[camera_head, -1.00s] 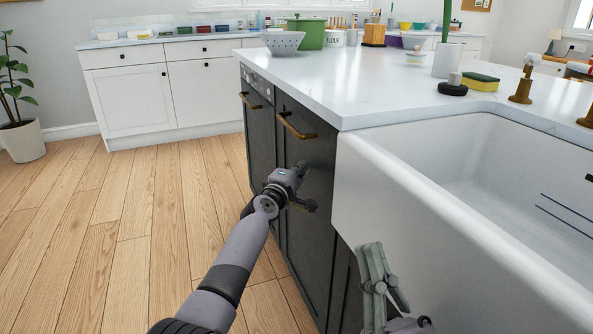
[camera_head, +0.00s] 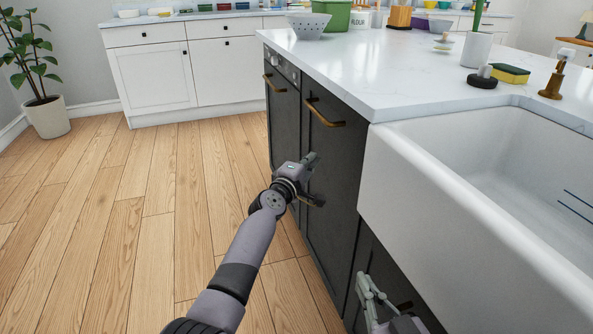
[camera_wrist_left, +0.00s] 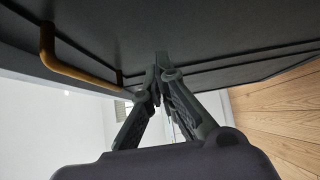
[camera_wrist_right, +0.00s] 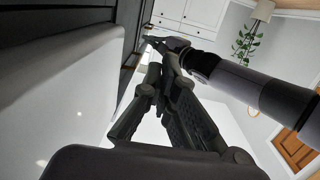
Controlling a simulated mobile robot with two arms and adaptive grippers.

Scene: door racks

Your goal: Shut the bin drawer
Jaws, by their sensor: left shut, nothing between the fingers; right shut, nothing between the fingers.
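The bin drawer looks to be the tall dark front (camera_head: 335,165) with a brass handle (camera_head: 325,115), beside the white sink. It appears nearly flush with the dark front to its left; whether a small gap remains I cannot tell. My left gripper (camera_head: 314,158) is shut and empty, close against the dark fronts below handle height. In the left wrist view its closed fingertips (camera_wrist_left: 162,62) are at a dark panel; contact is unclear. My right gripper (camera_head: 364,282) is shut and empty, low in front of the sink cabinet, its tips (camera_wrist_right: 158,62) together in the right wrist view.
The white sink (camera_head: 455,220) juts out at the right, near my right gripper. A pale countertop (camera_head: 400,70) extends over the dark fronts. The wood floor (camera_head: 130,210) at the left is clear as far as the white cabinets and a potted plant (camera_head: 47,115).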

